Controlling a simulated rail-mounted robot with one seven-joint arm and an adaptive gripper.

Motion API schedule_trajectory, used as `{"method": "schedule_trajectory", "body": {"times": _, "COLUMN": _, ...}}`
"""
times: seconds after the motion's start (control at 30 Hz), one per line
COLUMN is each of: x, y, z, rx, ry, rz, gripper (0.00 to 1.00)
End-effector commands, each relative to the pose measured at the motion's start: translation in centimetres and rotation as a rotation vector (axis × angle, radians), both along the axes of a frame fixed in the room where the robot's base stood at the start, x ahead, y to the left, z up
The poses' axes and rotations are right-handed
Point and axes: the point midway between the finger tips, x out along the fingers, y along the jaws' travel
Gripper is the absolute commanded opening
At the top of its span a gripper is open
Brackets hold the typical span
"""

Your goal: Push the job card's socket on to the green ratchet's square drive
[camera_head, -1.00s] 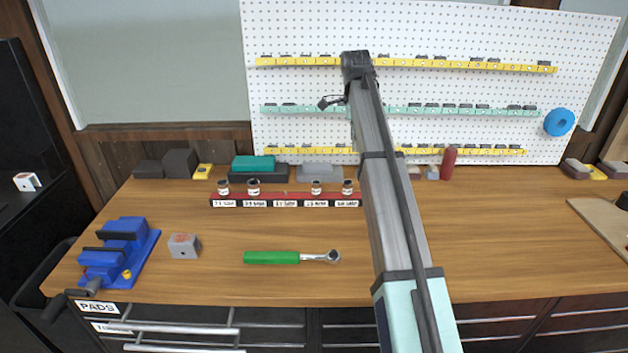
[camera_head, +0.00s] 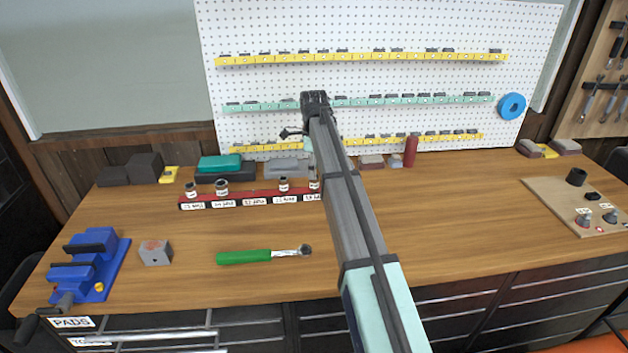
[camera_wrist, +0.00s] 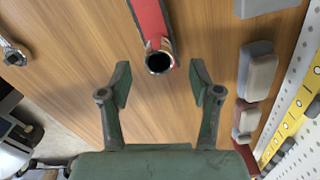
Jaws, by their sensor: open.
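The green-handled ratchet (camera_head: 258,256) lies on the bench, its metal head to the right. The head (camera_wrist: 14,55) shows at the far left of the wrist view. Several sockets stand on a labelled red rail (camera_head: 238,201); one middle place is empty. The right-end socket (camera_head: 314,184) is beside my arm. In the wrist view, a socket (camera_wrist: 158,62) with a dark round opening stands at the end of the red rail. My gripper (camera_wrist: 160,82) is open, its fingers apart and empty, with that socket centred just beyond the fingertips. My arm hides the gripper in the head view. I cannot read the labels.
A blue vise (camera_head: 92,265) and a grey block (camera_head: 155,253) are at left. Grey blocks (camera_wrist: 257,70) lie beside the rail, toward the white pegboard (camera_head: 360,75). A wooden board (camera_head: 560,203) with small parts is at right.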

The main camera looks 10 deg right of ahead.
Motion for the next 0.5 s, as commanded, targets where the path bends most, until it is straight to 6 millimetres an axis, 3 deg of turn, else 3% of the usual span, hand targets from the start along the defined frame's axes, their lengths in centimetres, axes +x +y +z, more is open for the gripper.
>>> {"method": "schedule_trajectory", "body": {"times": 0.27, "x": -0.1, "y": 0.0, "z": -1.1, "rx": 0.0, "ry": 0.0, "rz": 0.0, "gripper": 0.63}}
{"method": "schedule_trajectory", "body": {"times": 0.5, "x": -0.3, "y": 0.1, "z": -3.4, "rx": 0.0, "ry": 0.002, "rz": 0.0, "gripper": 0.63}}
